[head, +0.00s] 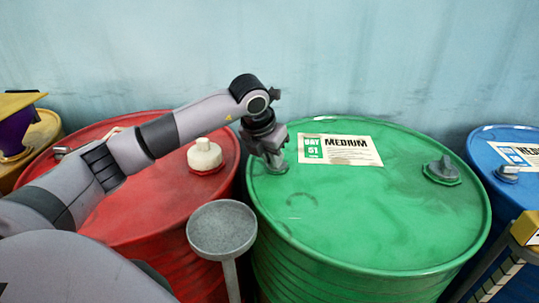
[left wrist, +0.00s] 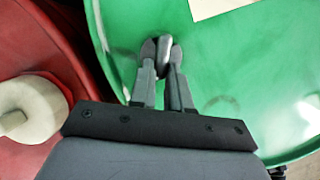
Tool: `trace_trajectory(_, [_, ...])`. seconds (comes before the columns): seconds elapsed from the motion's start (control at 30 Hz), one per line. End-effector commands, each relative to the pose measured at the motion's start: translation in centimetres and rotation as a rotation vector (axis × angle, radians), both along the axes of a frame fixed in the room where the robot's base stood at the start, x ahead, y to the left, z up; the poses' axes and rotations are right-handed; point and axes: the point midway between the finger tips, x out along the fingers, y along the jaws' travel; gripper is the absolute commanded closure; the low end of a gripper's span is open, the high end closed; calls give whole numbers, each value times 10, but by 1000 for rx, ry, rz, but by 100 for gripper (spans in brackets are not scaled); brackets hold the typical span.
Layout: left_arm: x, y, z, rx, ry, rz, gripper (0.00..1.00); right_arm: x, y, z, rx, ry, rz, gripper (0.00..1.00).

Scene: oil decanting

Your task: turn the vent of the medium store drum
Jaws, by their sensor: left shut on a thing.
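The medium store drum (head: 390,225) is green, with a label (head: 342,150) reading MEDIUM on its top. Its vent is a small grey fitting near the left rim of the lid (head: 276,168), mostly hidden by my gripper in the head view. In the left wrist view the vent's grey handle (left wrist: 165,46) stands between the fingertips. My left gripper (head: 272,158) points down over the vent and is shut on it; it also shows in the left wrist view (left wrist: 162,50). My right gripper is not in view.
A larger grey cap (head: 442,171) sits at the green lid's right. A red drum (head: 140,220) with a white cap (head: 204,155) stands at left, a blue drum (head: 512,160) at right. A round grey stand (head: 222,230) is in front, between the red and green drums.

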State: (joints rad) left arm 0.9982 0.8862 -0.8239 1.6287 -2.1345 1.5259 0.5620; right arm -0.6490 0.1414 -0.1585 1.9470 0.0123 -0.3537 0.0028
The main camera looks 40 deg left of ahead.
Motion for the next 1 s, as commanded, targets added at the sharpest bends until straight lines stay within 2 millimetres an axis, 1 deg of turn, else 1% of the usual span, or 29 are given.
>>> trace_trajectory(0.2, [1,-5,0,0,0,196,100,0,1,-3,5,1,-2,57])
trace_trajectory(0.5, [2,-10,0,-1,2,408,100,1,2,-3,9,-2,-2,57])
trace_trajectory(0.7, [3,-12,0,-2,0,492,100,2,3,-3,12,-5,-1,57])
trace_trajectory(1.0, [4,-12,1,-2,1,535,100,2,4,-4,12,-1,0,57])
